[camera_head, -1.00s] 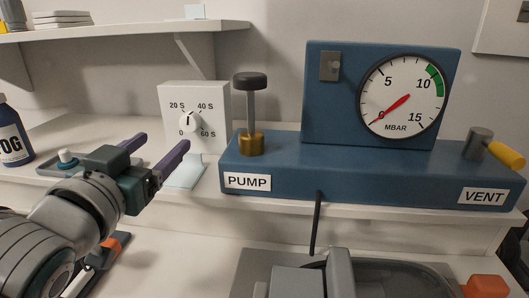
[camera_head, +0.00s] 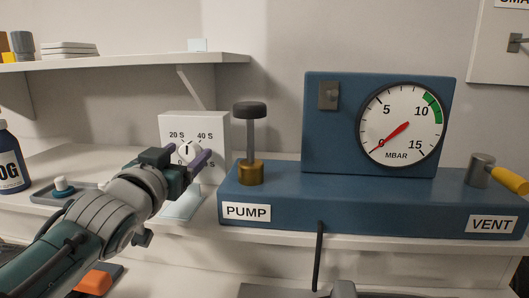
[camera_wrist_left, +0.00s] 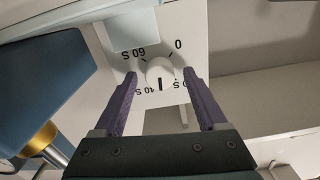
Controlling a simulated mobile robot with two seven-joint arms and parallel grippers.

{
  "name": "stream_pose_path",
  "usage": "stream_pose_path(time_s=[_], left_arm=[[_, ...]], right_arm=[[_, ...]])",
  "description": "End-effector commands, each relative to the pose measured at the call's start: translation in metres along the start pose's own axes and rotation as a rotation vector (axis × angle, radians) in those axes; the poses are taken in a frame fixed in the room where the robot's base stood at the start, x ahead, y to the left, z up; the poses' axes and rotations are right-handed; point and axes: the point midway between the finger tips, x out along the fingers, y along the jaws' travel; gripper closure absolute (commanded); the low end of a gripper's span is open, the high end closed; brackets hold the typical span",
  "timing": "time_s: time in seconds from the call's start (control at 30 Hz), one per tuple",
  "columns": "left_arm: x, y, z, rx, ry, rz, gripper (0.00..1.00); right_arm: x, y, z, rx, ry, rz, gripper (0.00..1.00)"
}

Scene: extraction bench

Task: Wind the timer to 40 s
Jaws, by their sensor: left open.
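The timer (camera_head: 218,125) is a white box with a dial marked 0, 20 S, 40 S and 60 S. Its white round knob (camera_head: 187,152) carries a black mark pointing up, between 20 S and 40 S. My left gripper (camera_head: 186,160) is open in front of the dial and hides its lower part. In the left wrist view, which shows the dial upside down, the purple fingers lie on either side of the knob (camera_wrist_left: 160,72), with visible gaps. My right gripper is out of view.
The blue pump unit (camera_head: 270,200) with its plunger (camera_head: 250,140) and gauge (camera_head: 402,124) stands close to the timer's right. A tray (camera_head: 50,194) and blue bottle (camera_head: 10,160) are at left. A shelf (camera_head: 140,60) is above.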

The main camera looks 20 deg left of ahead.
Motion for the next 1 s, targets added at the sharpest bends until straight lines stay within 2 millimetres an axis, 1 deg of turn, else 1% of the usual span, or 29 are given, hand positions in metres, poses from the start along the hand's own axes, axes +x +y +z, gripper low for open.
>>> stream_pose_path(time_s=[0.13,0.17,0.8,1.0], left_arm=[[-0.0001,-0.0002,-0.0002,0.000,0.000,0.000,0.26],[-0.0001,-0.0002,-0.0002,0.000,0.000,0.000,0.28],[-0.0004,-0.0001,-0.0001,0.000,0.000,0.000,1.00],[-0.0004,0.0000,-0.0001,0.001,0.000,0.000,1.00]], right_arm=[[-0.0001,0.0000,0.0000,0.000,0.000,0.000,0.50],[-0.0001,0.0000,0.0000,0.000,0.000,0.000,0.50],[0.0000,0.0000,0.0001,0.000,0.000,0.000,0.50],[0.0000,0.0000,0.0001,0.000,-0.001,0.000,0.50]])
